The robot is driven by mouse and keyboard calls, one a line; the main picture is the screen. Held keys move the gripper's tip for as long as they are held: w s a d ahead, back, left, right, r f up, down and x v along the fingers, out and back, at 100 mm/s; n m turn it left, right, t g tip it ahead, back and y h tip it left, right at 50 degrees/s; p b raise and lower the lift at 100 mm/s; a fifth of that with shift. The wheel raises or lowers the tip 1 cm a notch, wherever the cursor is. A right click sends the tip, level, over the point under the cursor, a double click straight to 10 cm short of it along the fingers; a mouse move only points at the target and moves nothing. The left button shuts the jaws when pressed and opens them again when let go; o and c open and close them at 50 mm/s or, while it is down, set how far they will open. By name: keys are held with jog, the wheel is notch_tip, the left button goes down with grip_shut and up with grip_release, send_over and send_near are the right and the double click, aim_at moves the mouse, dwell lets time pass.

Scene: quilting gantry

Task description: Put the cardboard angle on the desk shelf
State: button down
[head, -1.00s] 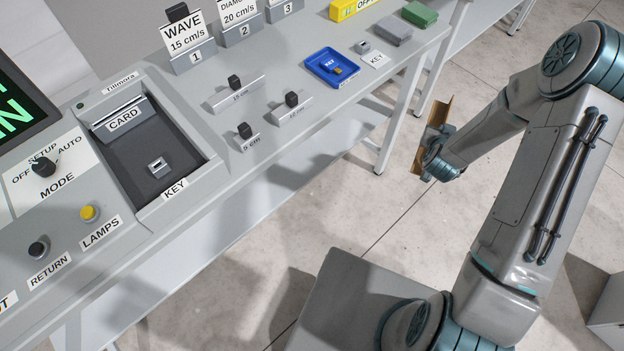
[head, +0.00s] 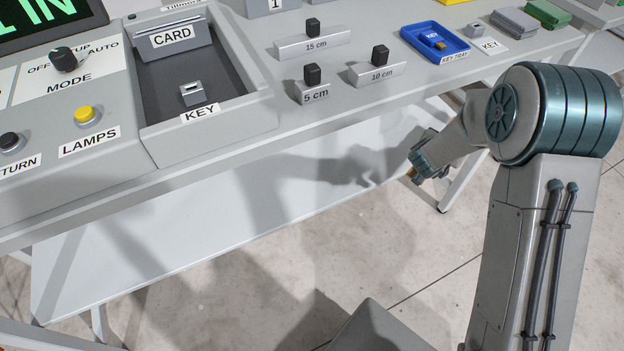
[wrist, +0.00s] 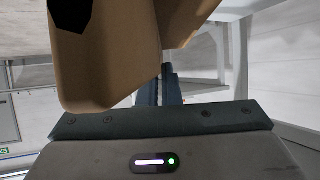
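The cardboard angle (wrist: 120,55) is a tan folded piece that fills the upper middle of the wrist view, right in front of my fingers. My gripper (wrist: 163,88) has its dark fingers close together at the angle and holds it. In the head view my gripper (head: 421,168) is below the desk's front edge, near the right end of the lower shelf. Only a small tan bit of the angle (head: 412,176) shows there; my gripper and arm hide the rest. The desk shelf (head: 190,225) is the pale, bare board under the desktop.
The desktop above carries a control panel with a card and key recess (head: 262,118), several labelled blocks (head: 312,45) and a blue key tray (head: 434,46). A desk leg (head: 462,178) stands just right of my gripper. The floor in front is clear.

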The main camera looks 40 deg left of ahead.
jog(key=shift+a, duration=0.3)
jog(key=shift+w+a+f+b, duration=0.65)
jog(key=shift+w+a+f, duration=0.3)
jog(key=shift+a+f, duration=0.85)
jog(key=shift+w+a+f+b, duration=0.65)
jog(key=shift+w+a+f, duration=0.25)
jog(key=shift+a+f, duration=0.85)
jog(key=shift+w+a+f+b, duration=0.65)
jog(key=shift+w+a+f, duration=0.3)
jog(key=shift+a+f, duration=0.8)
jog(key=shift+d+f, duration=0.25)
jog(key=shift+f, duration=0.1)
jog(key=c, duration=1.6)
grip_release()
